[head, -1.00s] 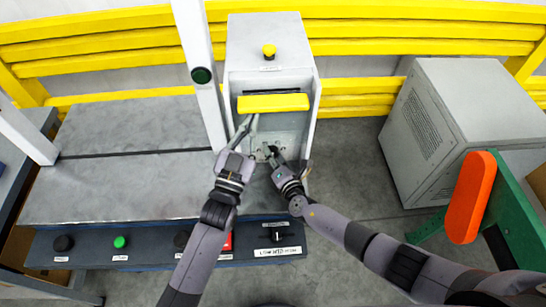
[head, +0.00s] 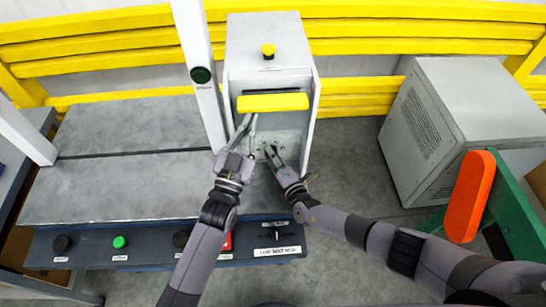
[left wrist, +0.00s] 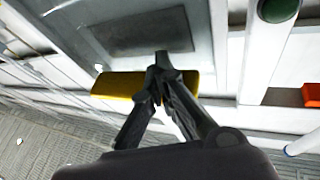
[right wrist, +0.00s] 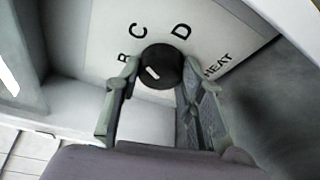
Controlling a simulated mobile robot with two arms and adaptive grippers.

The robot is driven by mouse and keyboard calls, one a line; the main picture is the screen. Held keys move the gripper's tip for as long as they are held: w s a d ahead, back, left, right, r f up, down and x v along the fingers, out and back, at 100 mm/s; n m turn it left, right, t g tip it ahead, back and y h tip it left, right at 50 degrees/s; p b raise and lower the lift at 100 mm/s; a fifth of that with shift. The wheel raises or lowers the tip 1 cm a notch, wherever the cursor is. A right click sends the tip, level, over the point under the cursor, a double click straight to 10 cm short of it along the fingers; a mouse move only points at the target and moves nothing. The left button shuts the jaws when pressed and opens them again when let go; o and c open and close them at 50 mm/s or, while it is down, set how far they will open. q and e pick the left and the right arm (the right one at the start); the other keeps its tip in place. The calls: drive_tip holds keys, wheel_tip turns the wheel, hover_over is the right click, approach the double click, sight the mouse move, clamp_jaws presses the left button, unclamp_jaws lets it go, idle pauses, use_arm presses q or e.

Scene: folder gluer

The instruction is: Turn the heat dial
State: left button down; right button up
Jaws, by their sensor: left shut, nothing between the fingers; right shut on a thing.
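The heat dial (right wrist: 161,67) is a round black knob with a short white mark, on a white plate (right wrist: 112,28) lettered B, C, D and HEAT. The mark sits left of the knob's middle in the right wrist view; I cannot tell which letter it points to. My right gripper (right wrist: 161,72) is shut on the dial, one finger on each side. In the head view my right gripper (head: 270,150) covers the dial at the cabinet's lower front. My left gripper (head: 247,120) is shut and empty by the yellow bar (head: 285,102), which also shows behind its fingertips in the left wrist view (left wrist: 112,85).
A control panel (head: 95,262) runs along the front of the grey table (head: 120,185). A grey box (head: 425,130) stands at the right.

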drive_tip(key=shift+d, duration=0.1)
drive_tip(key=o, duration=1.1)
drive_tip(key=shift+s, duration=0.1)
drive_tip(key=v, duration=1.2)
